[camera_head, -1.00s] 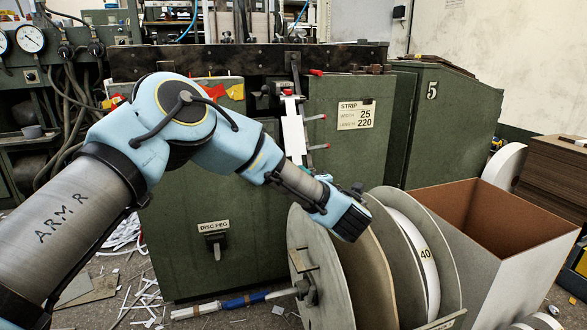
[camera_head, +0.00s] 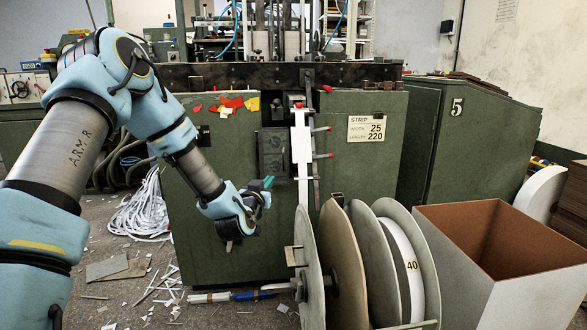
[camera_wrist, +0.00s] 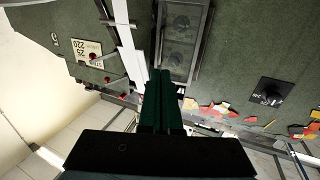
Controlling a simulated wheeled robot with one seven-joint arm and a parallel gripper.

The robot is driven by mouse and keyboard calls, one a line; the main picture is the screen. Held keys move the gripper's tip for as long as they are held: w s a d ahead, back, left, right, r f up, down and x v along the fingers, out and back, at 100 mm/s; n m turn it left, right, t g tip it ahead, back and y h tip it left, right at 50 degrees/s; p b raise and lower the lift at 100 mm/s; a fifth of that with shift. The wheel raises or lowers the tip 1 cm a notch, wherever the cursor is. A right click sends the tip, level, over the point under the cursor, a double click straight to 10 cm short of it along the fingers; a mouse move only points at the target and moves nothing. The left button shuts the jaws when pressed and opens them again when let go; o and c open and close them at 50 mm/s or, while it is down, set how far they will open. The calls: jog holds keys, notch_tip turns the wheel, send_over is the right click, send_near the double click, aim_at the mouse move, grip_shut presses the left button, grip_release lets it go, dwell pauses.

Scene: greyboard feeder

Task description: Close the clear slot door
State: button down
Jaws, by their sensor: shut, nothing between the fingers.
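A dark, framed see-through panel, which appears to be the slot door (camera_head: 272,155), is on the green cabinet front just left of the white strip. In the wrist view this panel (camera_wrist: 184,38) shows two round shapes behind it. I cannot tell whether it sits flush or stands slightly ajar. My gripper (camera_head: 268,184) is just below and in front of the panel in the head view. Its dark green fingers (camera_wrist: 160,74) are together and empty, between the white strip and the panel in the wrist view. Contact with the panel cannot be made out.
The white strip (camera_head: 301,145) runs down a rail with red-tipped pegs, right of the panel. A large reel (camera_head: 410,265) stands below right, beside an open box (camera_head: 480,290). Paper litter covers the floor at left.

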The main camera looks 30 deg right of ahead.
jog(key=b, duration=0.2)
send_near(286, 164)
jog(key=shift+w+d+r, duration=0.95)
jog(key=shift+w+d, duration=0.05)
jog(key=shift+d, duration=0.05)
jog(key=shift+d, duration=0.1)
jog(key=shift+w+d, duration=0.15)
jog(key=shift+d, duration=0.4)
jog(key=shift+w+d, duration=0.15)
jog(key=shift+d, duration=0.4)
